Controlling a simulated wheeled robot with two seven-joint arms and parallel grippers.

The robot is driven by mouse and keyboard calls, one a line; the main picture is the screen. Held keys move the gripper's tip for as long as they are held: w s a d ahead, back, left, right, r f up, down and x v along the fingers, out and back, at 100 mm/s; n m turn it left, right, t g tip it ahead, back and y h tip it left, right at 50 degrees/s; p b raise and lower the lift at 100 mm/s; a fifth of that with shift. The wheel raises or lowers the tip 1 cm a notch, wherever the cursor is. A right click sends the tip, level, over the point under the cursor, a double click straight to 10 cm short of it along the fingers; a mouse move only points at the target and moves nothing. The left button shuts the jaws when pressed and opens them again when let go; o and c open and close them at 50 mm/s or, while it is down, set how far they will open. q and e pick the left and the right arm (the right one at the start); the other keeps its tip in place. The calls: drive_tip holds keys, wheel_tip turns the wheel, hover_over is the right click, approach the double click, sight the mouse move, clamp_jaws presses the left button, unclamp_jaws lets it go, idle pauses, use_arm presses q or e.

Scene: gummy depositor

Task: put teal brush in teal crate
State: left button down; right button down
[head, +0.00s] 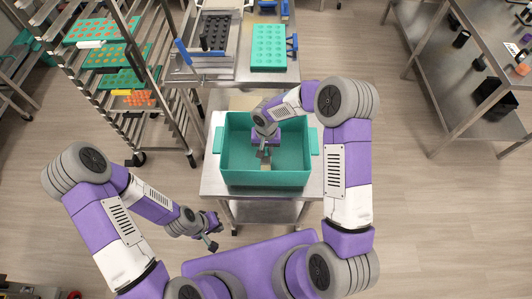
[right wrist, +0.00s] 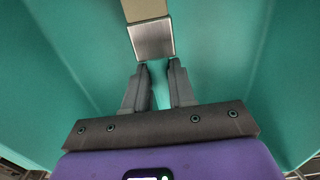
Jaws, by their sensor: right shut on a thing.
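The teal crate (head: 225,178) stands on a steel table in the middle of the head view, with its open top facing up. My right gripper (head: 265,153) is inside the crate, pointing down between its walls. In the right wrist view its fingers (right wrist: 160,88) are shut on the teal brush, whose teal handle is between them. The brush's silver ferrule (right wrist: 152,40) and beige bristles (right wrist: 144,9) stick out past the fingertips. The beige bristles also show in the head view (head: 266,166). I cannot tell whether the brush touches the crate floor. My left gripper (head: 213,238) hangs left of the table, away from the crate.
A steel table behind holds a green mould tray (head: 268,47) and a metal depositor frame (head: 213,50). A rack (head: 105,60) with trays of gummies stands at the left. Another steel table (head: 490,60) with small items is at the right. The floor between is clear.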

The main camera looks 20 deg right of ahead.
sight(266, 150)
drive_tip(key=shift+f, duration=1.7)
drive_tip(key=shift+f+b, duration=0.2)
drive_tip(key=shift+b, duration=0.1)
drive_tip(key=c, duration=0.9)
unclamp_jaws()
drive_tip(key=shift+c, duration=0.2)
drive_tip(key=shift+r, duration=0.1)
wheel_tip(266, 150, up, 12)
drive_tip(key=shift+w+r+p, duration=0.15)
drive_tip(key=shift+p, duration=0.4)
